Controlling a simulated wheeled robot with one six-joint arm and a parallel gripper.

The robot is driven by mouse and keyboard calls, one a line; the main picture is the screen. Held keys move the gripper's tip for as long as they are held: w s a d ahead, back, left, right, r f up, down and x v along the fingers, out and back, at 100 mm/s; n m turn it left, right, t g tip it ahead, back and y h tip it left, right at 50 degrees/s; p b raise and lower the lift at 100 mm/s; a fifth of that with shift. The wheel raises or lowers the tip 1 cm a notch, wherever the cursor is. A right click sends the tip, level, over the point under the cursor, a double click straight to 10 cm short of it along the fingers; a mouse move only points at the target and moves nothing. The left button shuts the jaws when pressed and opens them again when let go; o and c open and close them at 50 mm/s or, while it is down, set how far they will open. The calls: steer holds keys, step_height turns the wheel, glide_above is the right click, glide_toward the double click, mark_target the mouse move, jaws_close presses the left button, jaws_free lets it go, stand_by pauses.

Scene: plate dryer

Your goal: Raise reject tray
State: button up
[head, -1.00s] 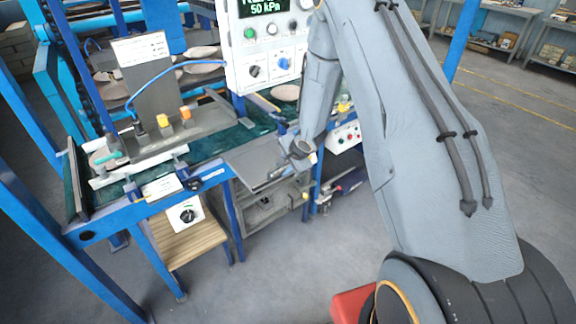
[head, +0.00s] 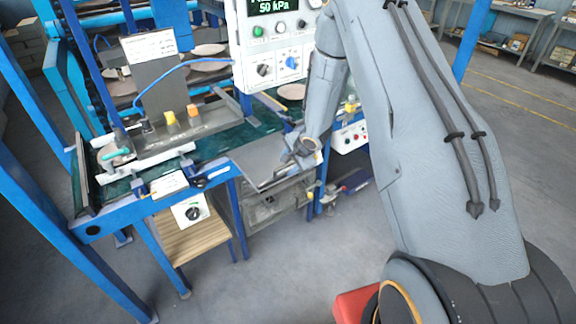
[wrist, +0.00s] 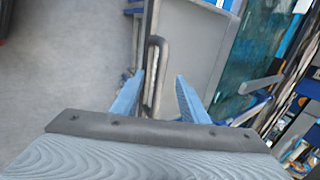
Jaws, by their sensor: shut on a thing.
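The reject tray, a flat grey metal plate (head: 258,160), sits at the right end of the green conveyor belt in the head view. It appears close to level with the belt, though its exact tilt is hard to tell. My gripper (head: 303,148) is at its right side, partly hidden by my own wrist. In the wrist view, my gripper (wrist: 160,85) is shut on the tray's dark bar handle (wrist: 155,65). The grey tray surface (wrist: 190,45) extends beyond the fingers.
A white control panel (head: 275,45) stands behind the tray. The green belt (head: 225,140) has a grey fixture with yellow and orange blocks (head: 170,118) on it. A wooden shelf (head: 195,235) and a grey box (head: 280,205) are below. Open floor lies in front.

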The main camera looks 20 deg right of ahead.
steer(key=shift+w+a+r, duration=0.1)
steer(key=shift+w+r, duration=0.05)
steer(key=shift+r, duration=0.4)
steer(key=b+v, duration=0.1)
steer(key=v, duration=0.6)
steer(key=shift+s+d+f, duration=0.2)
steer(key=shift+s+f, duration=0.1)
steer(key=s+a+r+n+g+h+b, duration=0.1)
steer(key=s+n+b, duration=0.4)
steer(key=s, duration=0.7)
steer(key=s+a+r+n+g+h+b, duration=0.1)
steer(key=s+a+r+n+g+b, duration=0.1)
steer(key=s+n, duration=0.7)
steer(key=s+r+g+b, duration=0.1)
steer(key=s+r+b, duration=0.1)
steer(key=s+b, duration=0.1)
steer(key=shift+s+a+r+g, duration=0.25)
steer(key=shift+s+g, duration=0.15)
steer(key=shift+s, duration=0.35)
